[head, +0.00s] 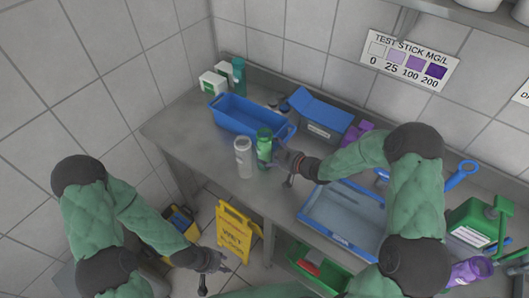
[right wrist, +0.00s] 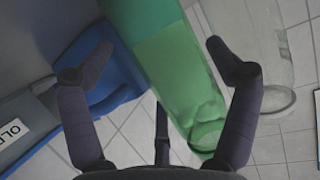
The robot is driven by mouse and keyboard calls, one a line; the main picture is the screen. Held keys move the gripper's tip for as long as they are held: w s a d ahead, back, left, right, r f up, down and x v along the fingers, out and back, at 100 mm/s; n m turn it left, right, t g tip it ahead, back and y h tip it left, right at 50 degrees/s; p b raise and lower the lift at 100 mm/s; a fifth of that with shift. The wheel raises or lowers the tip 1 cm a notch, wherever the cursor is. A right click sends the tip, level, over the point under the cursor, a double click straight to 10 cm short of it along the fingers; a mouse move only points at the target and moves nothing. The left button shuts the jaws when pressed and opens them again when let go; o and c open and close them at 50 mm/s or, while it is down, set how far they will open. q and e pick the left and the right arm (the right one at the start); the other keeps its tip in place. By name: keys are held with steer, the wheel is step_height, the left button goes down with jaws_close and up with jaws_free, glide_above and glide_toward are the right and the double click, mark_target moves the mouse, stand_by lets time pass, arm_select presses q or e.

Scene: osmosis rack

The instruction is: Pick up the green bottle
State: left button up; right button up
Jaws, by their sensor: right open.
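The green bottle (head: 264,147) stands upright on the steel counter, just right of a clear whitish bottle (head: 244,158). My right gripper (head: 281,162) is at the green bottle's right side, its fingers apart. In the right wrist view the green bottle (right wrist: 172,66) runs between the spread fingers of the right gripper (right wrist: 154,70), nearer the right-hand finger. The clear bottle (right wrist: 248,40) shows beyond that finger. I cannot tell whether a finger touches the green bottle. My left gripper (head: 212,262) hangs low at the left, away from the counter and empty; its finger opening is unclear.
A blue bin (head: 250,116) and a lidded blue-grey box (head: 320,117) stand behind the bottles. A teal bottle (head: 238,77) is at the back left. A blue-grey tray (head: 343,214) lies to the right. A yellow wet-floor sign (head: 238,228) stands before the counter.

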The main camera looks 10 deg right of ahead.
steer(key=shift+x, duration=0.85)
steer(key=c, duration=1)
